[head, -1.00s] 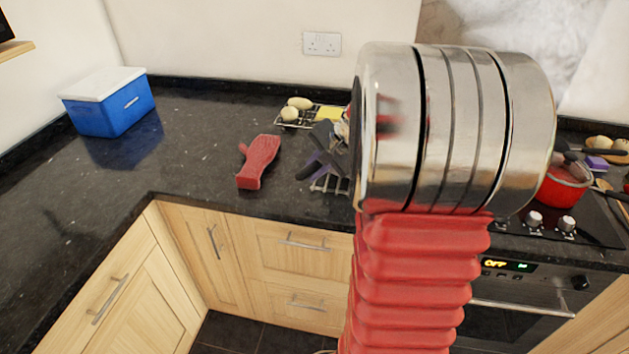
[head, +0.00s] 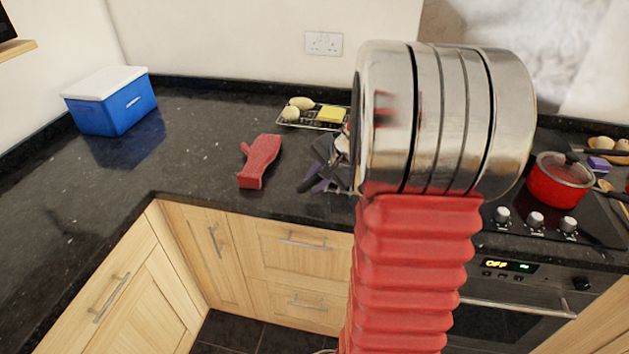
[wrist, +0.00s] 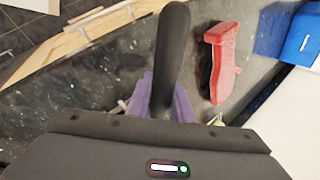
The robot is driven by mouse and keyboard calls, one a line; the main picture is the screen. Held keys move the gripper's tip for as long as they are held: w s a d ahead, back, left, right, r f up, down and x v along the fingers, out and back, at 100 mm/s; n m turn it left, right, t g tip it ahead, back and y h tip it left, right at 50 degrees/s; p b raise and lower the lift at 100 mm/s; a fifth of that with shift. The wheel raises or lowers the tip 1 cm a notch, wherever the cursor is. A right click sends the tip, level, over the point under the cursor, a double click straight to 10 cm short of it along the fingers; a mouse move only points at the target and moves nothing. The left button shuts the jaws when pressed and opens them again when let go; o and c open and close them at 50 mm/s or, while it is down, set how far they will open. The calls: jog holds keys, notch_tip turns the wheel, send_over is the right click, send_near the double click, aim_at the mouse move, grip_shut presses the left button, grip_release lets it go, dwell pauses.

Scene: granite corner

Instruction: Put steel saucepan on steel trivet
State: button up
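The steel saucepan (head: 342,146) shows as a small shiny patch, mostly hidden behind my steel wrist section and red arm sleeve. Its black handle (wrist: 173,50) sticks out between the purple fingers in the wrist view. My gripper (head: 319,181) is low over the counter, and its purple fingers (wrist: 165,100) appear closed on the handle. The steel trivet (head: 338,190) shows only as a few wire parts beside and under the gripper. I cannot tell whether the pan touches the trivet.
A red oven mitt (head: 260,161) lies left of the gripper. Behind is a wire rack (head: 290,122) with pale roundish items and a yellow block. A blue cool box (head: 115,108) stands far left. A red pot (head: 560,180) stands on the hob at right.

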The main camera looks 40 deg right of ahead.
jog(key=o, duration=0.3)
jog(key=shift+r, duration=0.1)
jog(key=shift+r, duration=0.1)
jog(key=a+v, duration=0.1)
jog(key=v, duration=1)
jog(key=shift+s+d+r, duration=0.25)
jog(key=shift+d+r, duration=0.05)
jog(key=shift+d, duration=0.2)
jog(key=s+a+n, duration=0.3)
jog(key=a+n, duration=0.2)
jog(key=a, duration=0.5)
jog(key=s+a+n, duration=0.4)
jog(key=a+n, duration=0.2)
jog(key=a, duration=0.4)
jog(key=s+a+n+g+h, duration=0.1)
jog(key=s+a+n, duration=0.3)
jog(key=a, duration=0.6)
jog(key=shift+s+r+n, duration=0.15)
jog(key=shift+r+n, duration=0.3)
jog(key=shift+n, duration=0.25)
